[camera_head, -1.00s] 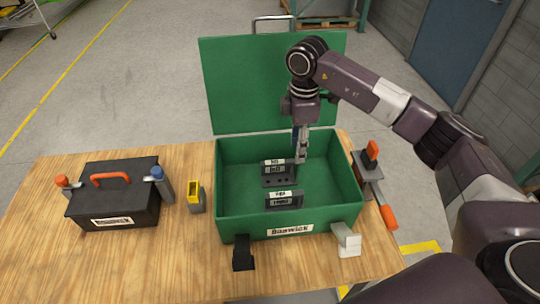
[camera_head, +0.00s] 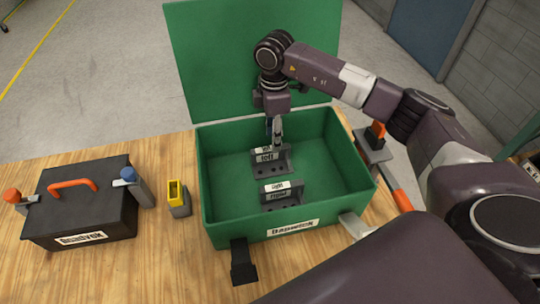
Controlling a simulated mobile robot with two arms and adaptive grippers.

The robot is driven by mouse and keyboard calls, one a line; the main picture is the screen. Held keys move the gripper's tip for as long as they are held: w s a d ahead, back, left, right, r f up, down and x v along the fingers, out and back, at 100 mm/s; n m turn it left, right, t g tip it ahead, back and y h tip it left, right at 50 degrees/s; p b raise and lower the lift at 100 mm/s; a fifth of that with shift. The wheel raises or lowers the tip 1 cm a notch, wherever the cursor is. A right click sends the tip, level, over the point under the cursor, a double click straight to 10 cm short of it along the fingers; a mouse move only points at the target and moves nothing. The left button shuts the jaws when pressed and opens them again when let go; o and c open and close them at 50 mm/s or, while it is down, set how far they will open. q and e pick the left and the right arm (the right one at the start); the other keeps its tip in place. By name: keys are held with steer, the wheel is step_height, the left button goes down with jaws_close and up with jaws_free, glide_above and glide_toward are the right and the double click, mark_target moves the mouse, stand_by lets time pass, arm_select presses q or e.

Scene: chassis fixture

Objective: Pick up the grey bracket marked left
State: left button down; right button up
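The grey bracket marked left (camera_head: 285,167) stands inside the open green toolbox, towards its back wall, with a white label on top. A similar bracket marked right (camera_head: 282,196) stands in front of it. My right gripper (camera_head: 277,140) points down into the toolbox, at the back of the left-marked bracket and close to its upper edge. Its fingers are small and seen edge-on, so I cannot tell whether they are open or touch the bracket. My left gripper is out of view.
The green toolbox (camera_head: 225,229) has its lid (camera_head: 215,60) raised behind my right arm. A black case (camera_head: 85,205) with an orange handle and a yellow-and-grey block (camera_head: 178,198) stand left of it. Clamps sit around the toolbox. The wooden table (camera_head: 160,260) is clear at front left.

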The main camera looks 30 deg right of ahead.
mark_target(270, 148)
steer(key=f+p, duration=0.1)
steer(key=f, duration=0.1)
steer(key=a+f+p, duration=0.1)
steer(key=f, duration=0.1)
steer(key=shift+s+f, duration=0.1)
steer(key=shift+f, duration=0.45)
steer(key=shift+c, duration=0.4)
jaws_close()
steer(key=shift+r, duration=0.1)
